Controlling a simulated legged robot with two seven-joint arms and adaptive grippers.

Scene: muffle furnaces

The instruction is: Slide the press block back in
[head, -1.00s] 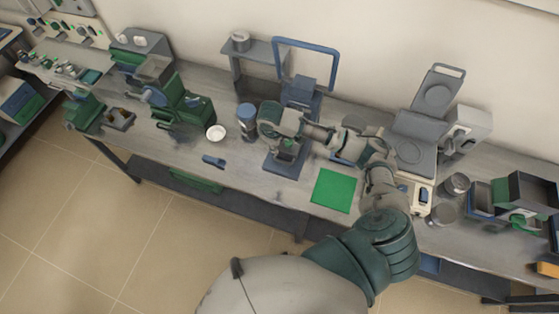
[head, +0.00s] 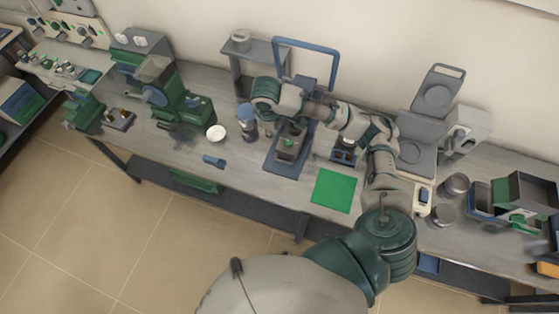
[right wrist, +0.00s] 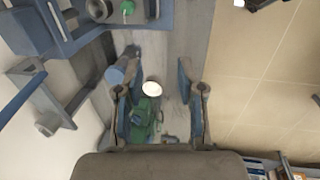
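The press block (head: 288,145) is a grey block with a green top piece. It sits on the blue base plate of the press (head: 283,165), under the blue frame; I cannot tell how far in it is. Its green piece also shows at the top of the right wrist view (right wrist: 126,8). My right gripper (head: 258,112) is above and left of the block, near the blue-topped canister. In the right wrist view its two fingers (right wrist: 161,100) are spread apart with nothing held between them. My left gripper is not in view.
A blue-topped canister (head: 247,116) and a white bowl (head: 216,133) stand left of the press. A green mat (head: 333,190) lies to the right, with a small dark-blue device (head: 344,150) behind it.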

